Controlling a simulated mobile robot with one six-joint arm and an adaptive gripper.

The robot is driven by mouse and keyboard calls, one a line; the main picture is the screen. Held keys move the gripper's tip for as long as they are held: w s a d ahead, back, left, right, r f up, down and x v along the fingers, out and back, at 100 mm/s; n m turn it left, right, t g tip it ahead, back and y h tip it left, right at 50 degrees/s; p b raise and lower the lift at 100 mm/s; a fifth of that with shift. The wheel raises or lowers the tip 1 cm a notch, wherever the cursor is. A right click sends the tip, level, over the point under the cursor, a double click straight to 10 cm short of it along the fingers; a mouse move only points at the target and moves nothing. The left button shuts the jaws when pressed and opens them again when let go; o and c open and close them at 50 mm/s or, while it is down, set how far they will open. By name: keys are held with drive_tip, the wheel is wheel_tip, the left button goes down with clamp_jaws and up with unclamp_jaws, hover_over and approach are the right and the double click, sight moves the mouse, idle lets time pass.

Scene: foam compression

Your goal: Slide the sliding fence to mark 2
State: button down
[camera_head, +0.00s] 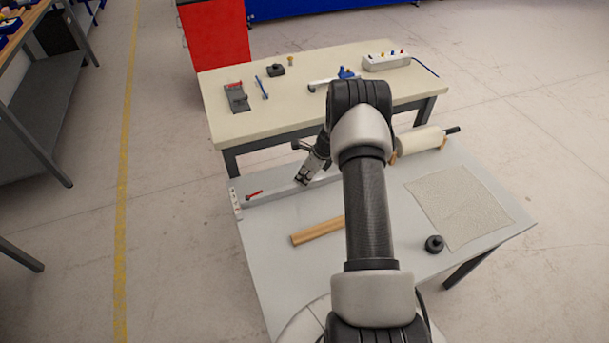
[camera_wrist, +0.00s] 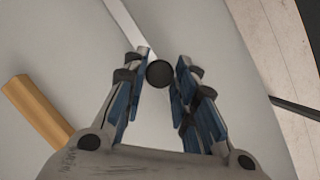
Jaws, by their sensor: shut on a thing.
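My gripper (camera_head: 304,180) reaches down at the back edge of the near table, over a long grey rail (camera_head: 275,194). In the wrist view my gripper (camera_wrist: 160,76) has its blue-lined fingers shut on a round black knob (camera_wrist: 160,73), seen from above. The knob appears to belong to the sliding fence, whose body is mostly hidden by my gripper and arm. A pale strip (camera_wrist: 122,20) runs up and left from the knob. A white end plate (camera_head: 236,204) and a red lever (camera_head: 255,194) are at the rail's left end. I cannot read any mark numbers.
A wooden bar (camera_head: 317,231) lies on the near table (camera_head: 275,270), in front of the rail. To the right are a speckled sheet (camera_head: 459,207), a black round piece (camera_head: 434,244) and a cream roll (camera_head: 420,140). A second table (camera_head: 235,118) with tools stands behind.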

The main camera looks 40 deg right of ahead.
sight(313, 181)
drive_tip(key=shift+w+d, duration=0.2)
drive_tip(key=shift+w, duration=0.5)
drive_tip(key=shift+w+d, duration=0.15)
drive_tip(key=shift+w, duration=0.55)
drive_tip(key=c, duration=1.3)
unclamp_jaws()
drive_tip(key=v, duration=1.2)
drive_tip(key=shift+d, duration=0.1)
